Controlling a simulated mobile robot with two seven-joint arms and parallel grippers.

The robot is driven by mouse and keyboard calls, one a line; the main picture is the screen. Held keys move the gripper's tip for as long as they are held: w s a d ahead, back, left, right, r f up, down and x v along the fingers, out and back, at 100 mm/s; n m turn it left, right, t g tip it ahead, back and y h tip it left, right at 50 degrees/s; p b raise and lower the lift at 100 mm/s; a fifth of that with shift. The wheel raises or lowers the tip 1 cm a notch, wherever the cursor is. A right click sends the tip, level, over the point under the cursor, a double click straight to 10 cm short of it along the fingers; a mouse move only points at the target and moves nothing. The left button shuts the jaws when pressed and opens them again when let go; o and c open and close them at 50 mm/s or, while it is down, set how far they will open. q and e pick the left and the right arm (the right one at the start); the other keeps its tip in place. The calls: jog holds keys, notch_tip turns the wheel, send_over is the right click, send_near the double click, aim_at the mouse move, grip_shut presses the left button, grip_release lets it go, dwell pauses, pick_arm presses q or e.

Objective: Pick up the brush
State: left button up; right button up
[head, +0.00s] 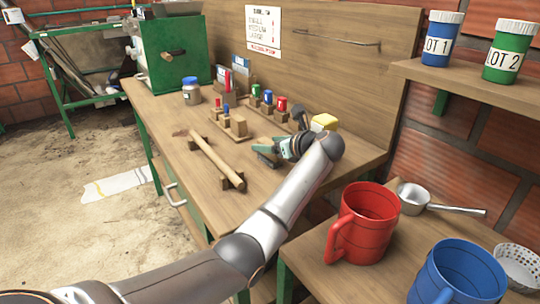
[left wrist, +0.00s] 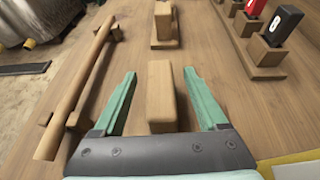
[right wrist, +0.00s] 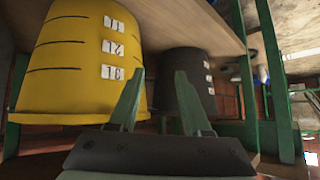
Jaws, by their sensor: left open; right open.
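I cannot tell for certain which thing is the brush. A long wooden handle (head: 213,157) with a dark far end lies across low wooden supports on the bench; it also shows at the left of the left wrist view (left wrist: 80,85). My left gripper (head: 265,153) is low over the bench, right of this handle. In the left wrist view it is open, its fingers on either side of an upright wooden block (left wrist: 160,92); touch is not clear. My right gripper (right wrist: 158,75) is open and empty, facing a yellow bucket (right wrist: 85,50) and a dark bucket (right wrist: 188,80).
Wooden holders with coloured pieces (head: 268,97) stand behind the left gripper. A yellow-topped item (head: 324,122) is beside my left wrist. A red mug (head: 365,222), blue mug (head: 460,278) and metal scoop (head: 414,198) stand at the right. The bench near the green machine (head: 178,52) is partly clear.

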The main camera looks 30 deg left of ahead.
aim_at(264, 143)
pick_arm(q)
jog(key=shift+x, duration=1.6)
jog(key=shift+f, duration=0.1)
jog(key=shift+d, duration=0.1)
jog(key=shift+c, duration=0.2)
grip_shut()
